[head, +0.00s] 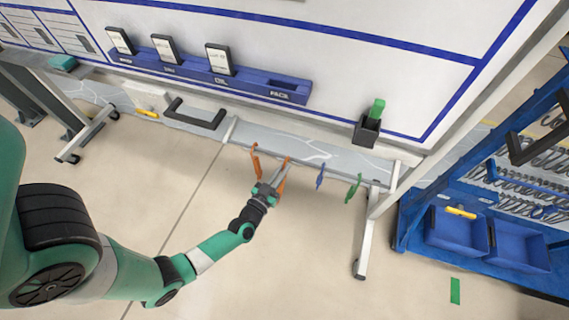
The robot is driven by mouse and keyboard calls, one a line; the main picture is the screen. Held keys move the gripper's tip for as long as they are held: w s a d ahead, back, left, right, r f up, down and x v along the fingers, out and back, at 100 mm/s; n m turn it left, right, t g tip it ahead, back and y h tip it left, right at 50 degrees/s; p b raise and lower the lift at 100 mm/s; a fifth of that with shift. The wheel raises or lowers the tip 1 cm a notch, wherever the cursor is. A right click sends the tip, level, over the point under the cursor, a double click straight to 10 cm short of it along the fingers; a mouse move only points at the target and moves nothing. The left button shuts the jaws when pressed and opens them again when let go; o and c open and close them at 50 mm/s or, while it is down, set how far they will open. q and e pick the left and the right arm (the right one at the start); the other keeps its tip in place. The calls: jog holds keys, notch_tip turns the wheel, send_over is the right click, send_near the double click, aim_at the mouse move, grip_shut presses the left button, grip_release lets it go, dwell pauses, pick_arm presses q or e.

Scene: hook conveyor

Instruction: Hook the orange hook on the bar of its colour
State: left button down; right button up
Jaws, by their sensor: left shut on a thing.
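My left gripper (279,173) is at the front of the white stand, just below its rail (300,160). It is shut on an orange hook (282,186), partly hidden by the fingers, with its upper end close to the rail. I cannot tell whether the hook touches the rail. Another orange piece (255,162) hangs from the rail just left of the gripper. A blue piece (320,177) and a green piece (353,188) hang farther right. My right gripper is not in view.
A blue rack (480,200) with grey hooks and blue bins (455,232) stands at the right. A dark holder with a green object (376,109) is on the wall board, beside a blue shelf (190,67). The floor in front of the stand is clear.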

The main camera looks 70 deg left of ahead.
pick_arm(q)
jog(key=p+v, duration=0.1)
jog(key=v, duration=0.1)
jog(key=shift+s+d+f, duration=0.15)
jog(key=shift+s+d, duration=0.05)
jog(key=shift+d, duration=0.2)
dwell(1.3)
